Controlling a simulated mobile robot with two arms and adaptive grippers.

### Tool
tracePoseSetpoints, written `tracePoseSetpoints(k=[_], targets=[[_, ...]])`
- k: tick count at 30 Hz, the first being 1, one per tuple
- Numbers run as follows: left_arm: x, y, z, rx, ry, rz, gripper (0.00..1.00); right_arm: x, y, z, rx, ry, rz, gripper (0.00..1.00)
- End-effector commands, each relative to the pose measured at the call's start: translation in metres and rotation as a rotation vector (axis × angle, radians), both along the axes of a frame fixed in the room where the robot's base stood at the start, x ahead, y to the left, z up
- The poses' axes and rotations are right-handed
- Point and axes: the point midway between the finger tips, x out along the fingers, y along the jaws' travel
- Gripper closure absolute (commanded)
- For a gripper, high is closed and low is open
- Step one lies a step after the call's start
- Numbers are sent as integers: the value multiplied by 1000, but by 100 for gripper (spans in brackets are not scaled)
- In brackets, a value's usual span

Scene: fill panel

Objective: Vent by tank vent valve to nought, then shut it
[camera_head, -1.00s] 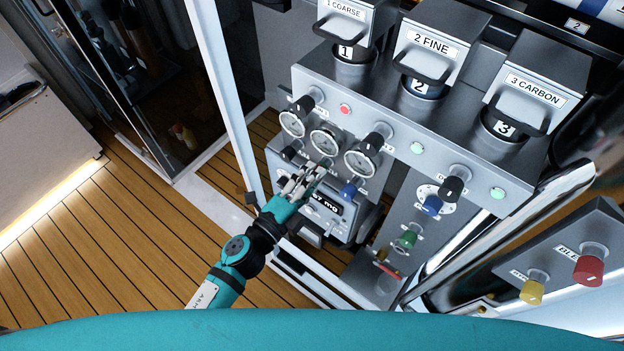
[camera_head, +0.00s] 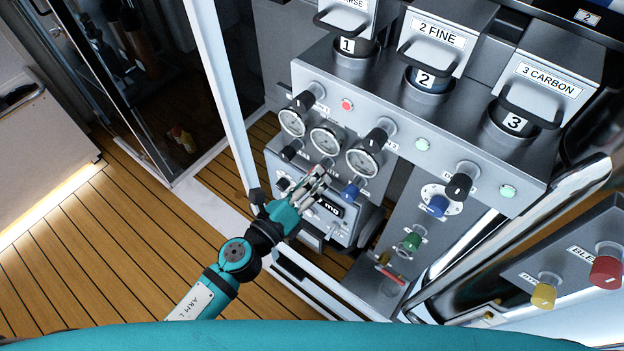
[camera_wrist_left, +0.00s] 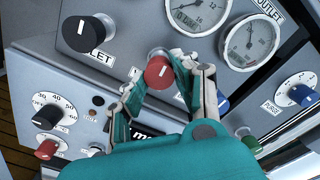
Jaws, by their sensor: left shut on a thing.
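My left gripper (camera_head: 320,176) is at the front of the grey panel (camera_head: 405,137), below the gauges. In the left wrist view its fingers (camera_wrist_left: 180,76) are shut on a red knob (camera_wrist_left: 158,72) with a white pointer line. The fingers cover the knob in the head view, and its label is hidden. The middle gauge (camera_wrist_left: 195,10) and the OUTLET gauge (camera_wrist_left: 252,45) sit above and right of the knob. In the head view the gauges (camera_head: 327,140) are too small to read. My right gripper is not in view.
A black knob (camera_wrist_left: 85,35), a blue knob (camera_wrist_left: 222,102) and a green knob (camera_wrist_left: 248,142) surround the gripper. A display (camera_head: 330,207) lies just below it, partly covered. Yellow (camera_head: 543,292) and red (camera_head: 606,268) knobs stand at right. A white post (camera_head: 222,95) rises at left.

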Motion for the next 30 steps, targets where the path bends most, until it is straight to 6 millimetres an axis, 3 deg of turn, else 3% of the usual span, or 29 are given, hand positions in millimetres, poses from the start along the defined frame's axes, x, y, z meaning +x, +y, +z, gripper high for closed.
tracePoseSetpoints(k=[23, 24, 30], targets=[[0, 0, -1, 91, -64, -2, 100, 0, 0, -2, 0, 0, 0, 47], [0, 0, -1, 91, -64, -2, 70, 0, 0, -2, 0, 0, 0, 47], [0, 0, -1, 90, -64, -1, 48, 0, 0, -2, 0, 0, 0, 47]])
